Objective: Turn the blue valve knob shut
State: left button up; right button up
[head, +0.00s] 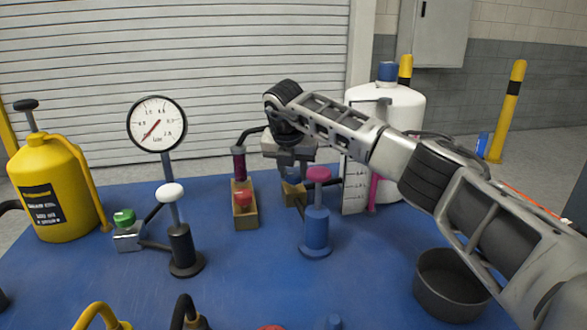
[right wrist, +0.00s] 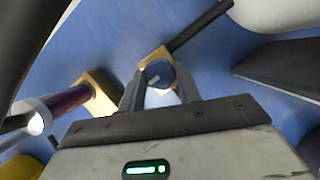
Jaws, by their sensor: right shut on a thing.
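The blue valve knob (right wrist: 158,74) shows in the right wrist view, a dark blue faceted knob with a small white mark on its face. It sits on a brass-coloured valve body (right wrist: 148,60) with a dark pipe running off. My right gripper (head: 291,173) points down over this valve body (head: 293,194) in the head view. In the right wrist view the two fingers of my right gripper (right wrist: 158,88) are closed on either side of the knob. In the head view the gripper hides most of the knob. My left gripper is not in view.
Left of the valve stands another brass block (head: 245,217) with a red knob (head: 243,198). A pink-topped blue post (head: 317,228) stands close in front. A white tank (head: 405,112) is behind right, a dark round bowl (head: 450,285) front right. A pressure gauge (head: 157,123) stands left on the blue table (head: 230,275).

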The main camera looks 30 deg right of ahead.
dwell(0.4)
jog(key=o, duration=1)
jog(key=shift+c, duration=0.2)
jog(key=shift+r, duration=0.15)
jog(key=v, duration=1.5)
jog(key=shift+r+b, duration=0.35)
jog(key=shift+b, duration=0.05)
jog(key=shift+a, duration=0.1)
